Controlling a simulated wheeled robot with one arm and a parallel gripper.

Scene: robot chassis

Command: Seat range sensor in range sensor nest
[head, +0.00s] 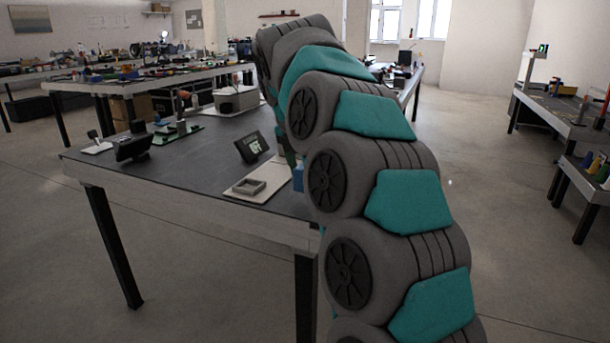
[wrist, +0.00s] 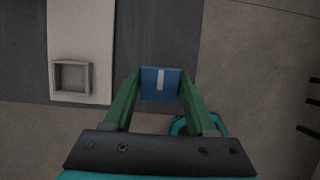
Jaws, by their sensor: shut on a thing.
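My gripper (wrist: 160,88) has green fingers closed on a small blue block with a white stripe, which I take to be the range sensor (wrist: 150,90). In the wrist view the sensor is over the table's edge region, to the right of the nest. The nest is a grey square open-topped frame (wrist: 73,64), empty inside, on a pale plate. In the head view the nest (head: 249,186) sits near the table's front edge. A bit of the blue sensor (head: 298,178) shows beside my arm, right of the nest. My arm hides the gripper there.
The pale plate (head: 265,187) lies on the dark tabletop (head: 190,165). A small black display (head: 252,147) stands behind the nest. A dark device (head: 133,148) and a white box (head: 236,99) stand farther off. Open floor (wrist: 260,60) lies right of the table in the wrist view.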

